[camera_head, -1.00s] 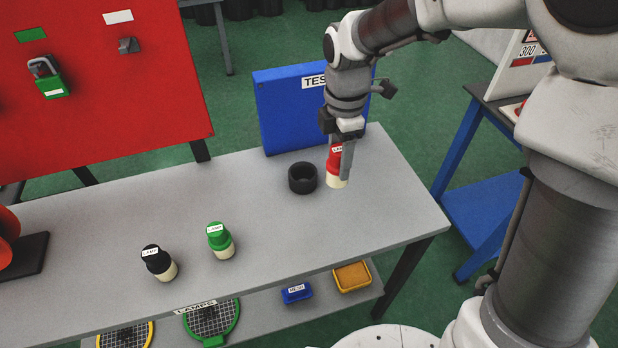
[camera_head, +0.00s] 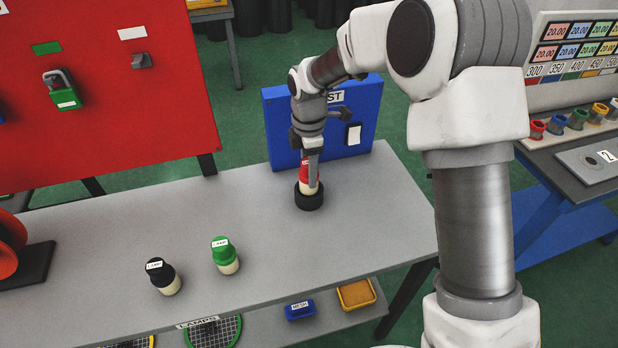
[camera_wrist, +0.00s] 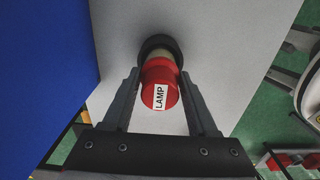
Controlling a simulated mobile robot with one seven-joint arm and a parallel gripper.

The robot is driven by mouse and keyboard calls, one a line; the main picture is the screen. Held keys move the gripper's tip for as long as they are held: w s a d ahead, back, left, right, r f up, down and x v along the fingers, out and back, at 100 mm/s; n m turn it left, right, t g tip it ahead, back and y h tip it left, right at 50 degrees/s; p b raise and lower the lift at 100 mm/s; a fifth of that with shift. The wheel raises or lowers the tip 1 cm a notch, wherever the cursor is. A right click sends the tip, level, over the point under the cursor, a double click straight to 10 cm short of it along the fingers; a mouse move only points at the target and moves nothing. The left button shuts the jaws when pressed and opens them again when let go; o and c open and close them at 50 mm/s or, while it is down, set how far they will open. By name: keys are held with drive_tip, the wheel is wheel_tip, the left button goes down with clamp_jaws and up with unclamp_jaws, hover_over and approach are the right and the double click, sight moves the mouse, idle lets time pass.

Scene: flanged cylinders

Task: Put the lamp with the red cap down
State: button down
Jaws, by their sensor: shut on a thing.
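The lamp with the red cap (camera_head: 309,179) has a cream lower body and is between the fingers of my gripper (camera_head: 308,181), which is shut on it. It stands over the black ring-shaped holder (camera_head: 309,202) on the grey table; its lower end appears to be in or just above the ring's opening. The wrist view shows the red cap (camera_wrist: 160,92) with its LAMP label between both fingers, and the dark ring (camera_wrist: 160,43) around the cream end. How deep the lamp sits is hidden.
A green-capped lamp (camera_head: 224,255) and a black-capped lamp (camera_head: 162,276) stand on the grey table (camera_head: 120,232) to the left. A blue TEST box (camera_head: 359,110) stands right behind the ring. The table between the ring and the green-capped lamp is clear.

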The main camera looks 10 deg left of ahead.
drive_tip(key=shift+f, duration=1.6)
drive_tip(key=shift+f, duration=0.2)
drive_tip(key=shift+c, duration=0.9)
unclamp_jaws()
